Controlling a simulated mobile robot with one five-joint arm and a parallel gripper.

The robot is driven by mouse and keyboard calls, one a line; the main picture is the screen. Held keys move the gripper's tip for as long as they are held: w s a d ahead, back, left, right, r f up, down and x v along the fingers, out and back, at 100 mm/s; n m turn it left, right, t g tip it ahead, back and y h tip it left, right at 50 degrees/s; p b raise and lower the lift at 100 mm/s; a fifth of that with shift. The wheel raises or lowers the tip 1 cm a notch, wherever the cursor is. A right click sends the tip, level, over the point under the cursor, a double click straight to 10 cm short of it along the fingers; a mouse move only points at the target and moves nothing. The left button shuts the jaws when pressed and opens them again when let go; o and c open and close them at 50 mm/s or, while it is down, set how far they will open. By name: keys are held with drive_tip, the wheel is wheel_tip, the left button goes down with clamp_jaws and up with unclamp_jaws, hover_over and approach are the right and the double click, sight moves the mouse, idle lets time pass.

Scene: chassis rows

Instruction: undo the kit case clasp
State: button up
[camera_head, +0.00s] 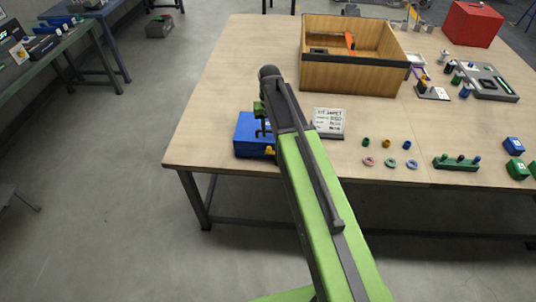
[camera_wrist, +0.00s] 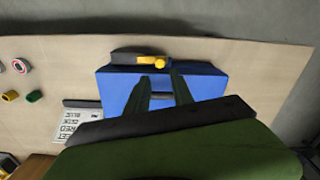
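The blue kit case (camera_head: 245,143) sits at the near left edge of the table, partly hidden by my arm. Its yellow clasp (camera_head: 269,150) shows low on the near side. In the wrist view the blue case (camera_wrist: 208,85) lies under my gripper, and the yellow clasp (camera_wrist: 150,60) lies against a dark strip at its far edge. My gripper (camera_wrist: 160,80) is open. Its two fingers are apart over the case, with their tips short of the clasp. A dark bar on the case shows between them. Whether the fingers touch the case cannot be told.
A printed card (camera_head: 329,121) stands right of the case. Small coloured cylinders and rings (camera_head: 390,162) lie farther right, with a green peg block (camera_head: 456,163). A large wooden box (camera_head: 352,75) and a red box (camera_head: 472,23) stand behind. The tabletop left of the wooden box is clear.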

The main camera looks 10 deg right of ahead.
sight(269, 147)
wheel_tip(269, 147, down, 10)
drive_tip(key=b, duration=0.8)
drive_tip(key=shift+r, duration=0.25)
